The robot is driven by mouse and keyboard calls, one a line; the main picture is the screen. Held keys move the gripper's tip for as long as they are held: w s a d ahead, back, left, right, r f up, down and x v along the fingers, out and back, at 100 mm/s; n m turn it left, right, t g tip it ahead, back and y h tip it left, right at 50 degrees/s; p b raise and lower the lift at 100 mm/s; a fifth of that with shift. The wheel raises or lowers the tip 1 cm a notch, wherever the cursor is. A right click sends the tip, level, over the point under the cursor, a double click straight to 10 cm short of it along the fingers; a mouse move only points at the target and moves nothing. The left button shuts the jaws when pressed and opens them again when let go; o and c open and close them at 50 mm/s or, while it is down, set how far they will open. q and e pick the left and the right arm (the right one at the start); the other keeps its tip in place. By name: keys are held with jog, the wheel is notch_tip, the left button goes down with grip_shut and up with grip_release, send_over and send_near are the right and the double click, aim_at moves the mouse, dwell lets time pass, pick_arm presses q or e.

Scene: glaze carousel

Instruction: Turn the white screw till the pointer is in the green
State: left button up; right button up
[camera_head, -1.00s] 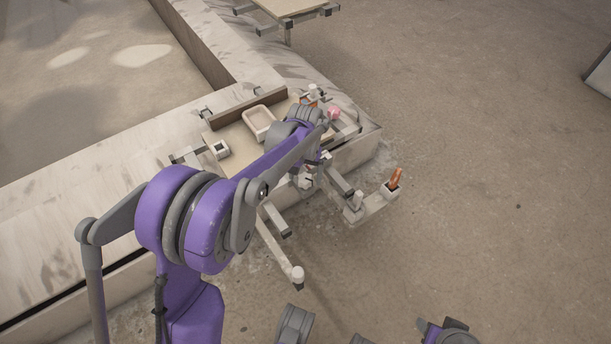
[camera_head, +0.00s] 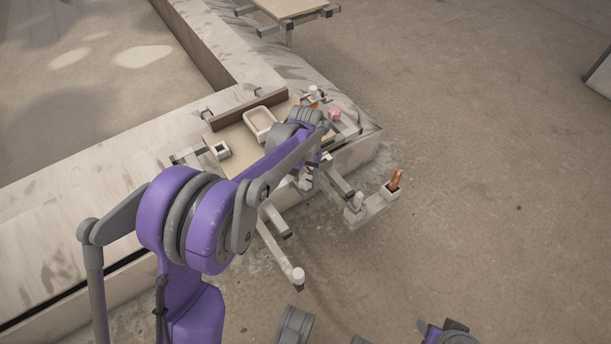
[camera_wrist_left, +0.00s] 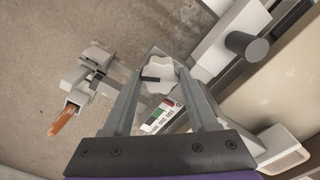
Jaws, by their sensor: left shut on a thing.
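The white screw (camera_wrist_left: 158,77) is a lobed knob with a dark bar on it, seen in the left wrist view. My left gripper (camera_wrist_left: 161,72) is shut on it, with one finger on either side. Below the knob, between the fingers, is a white scale plate (camera_wrist_left: 163,116) with a green patch (camera_wrist_left: 158,117), some red and small black print. I cannot make out where the pointer stands. In the head view my left gripper and the screw are hidden behind my own purple arm.
A beige tray (camera_head: 260,123) and a small white square holder (camera_head: 219,151) stand on the bench. A pink object (camera_head: 334,114) is beyond my wrist. An orange-brown piece (camera_head: 396,180) stands in a holder at right. Open floor lies to the right.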

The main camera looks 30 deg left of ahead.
aim_at(305, 179)
pick_arm(q)
jog(key=m+p, duration=0.1)
jog(key=m, duration=0.3)
jog(key=shift+m+p, duration=0.65)
jog(key=shift+m, duration=1.65)
jog(key=o, duration=1.4)
notch_tip(305, 179, up, 11)
jog(key=p, duration=0.2)
jog(key=shift+f+p, duration=0.1)
jog(key=shift+p, duration=0.25)
